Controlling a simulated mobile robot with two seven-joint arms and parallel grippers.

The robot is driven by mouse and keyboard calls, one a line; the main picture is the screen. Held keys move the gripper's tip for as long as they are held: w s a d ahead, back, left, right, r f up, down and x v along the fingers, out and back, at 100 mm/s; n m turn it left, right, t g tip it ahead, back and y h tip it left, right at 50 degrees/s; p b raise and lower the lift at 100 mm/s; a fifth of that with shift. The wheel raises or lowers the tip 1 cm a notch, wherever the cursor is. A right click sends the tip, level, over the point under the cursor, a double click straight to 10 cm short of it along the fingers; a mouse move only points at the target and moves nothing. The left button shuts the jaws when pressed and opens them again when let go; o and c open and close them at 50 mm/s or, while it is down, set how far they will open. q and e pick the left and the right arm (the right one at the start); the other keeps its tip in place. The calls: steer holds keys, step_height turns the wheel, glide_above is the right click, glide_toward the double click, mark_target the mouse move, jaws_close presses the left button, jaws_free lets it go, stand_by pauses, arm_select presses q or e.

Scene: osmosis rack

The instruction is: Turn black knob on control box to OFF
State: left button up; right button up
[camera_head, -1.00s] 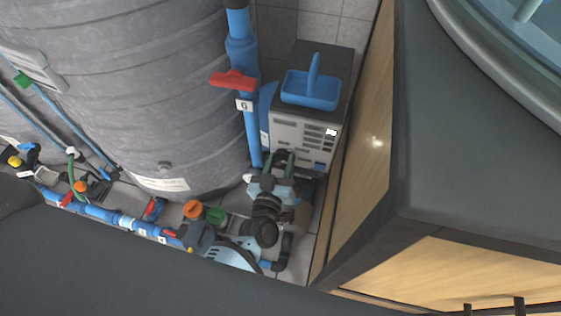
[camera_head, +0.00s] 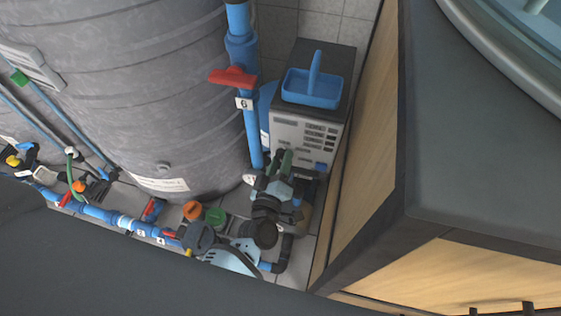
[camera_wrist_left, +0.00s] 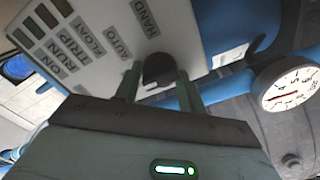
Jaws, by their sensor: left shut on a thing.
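The control box (camera_head: 290,132) is the pale grey box with dark slots on its front, below the blue basket. In the left wrist view its panel (camera_wrist_left: 90,50) is tilted and reads HAND, AUTO, FLOAT, TRIP, RUN and ON. The black knob (camera_wrist_left: 158,68) sits on this panel between the two green fingers of my left gripper (camera_wrist_left: 158,85), which is shut on it. In the head view my left gripper (camera_head: 284,162) reaches the lower front of the box and hides the knob. I see no OFF label and cannot tell where the knob points. My right gripper is not in view.
A blue basket (camera_head: 312,88) sits on the box. A blue pipe with a red handle (camera_head: 233,77) and a large grey tank (camera_head: 130,95) stand to the left. A wooden cabinet (camera_head: 365,150) stands close on the right. A round gauge (camera_wrist_left: 290,85) is near the gripper.

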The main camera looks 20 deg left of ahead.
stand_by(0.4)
arm_select(q)
steer(key=o, duration=1)
steer(key=shift+s, duration=0.1)
steer(key=s+p, duration=0.2)
steer(key=s, duration=0.5)
steer(key=shift+s, duration=0.3)
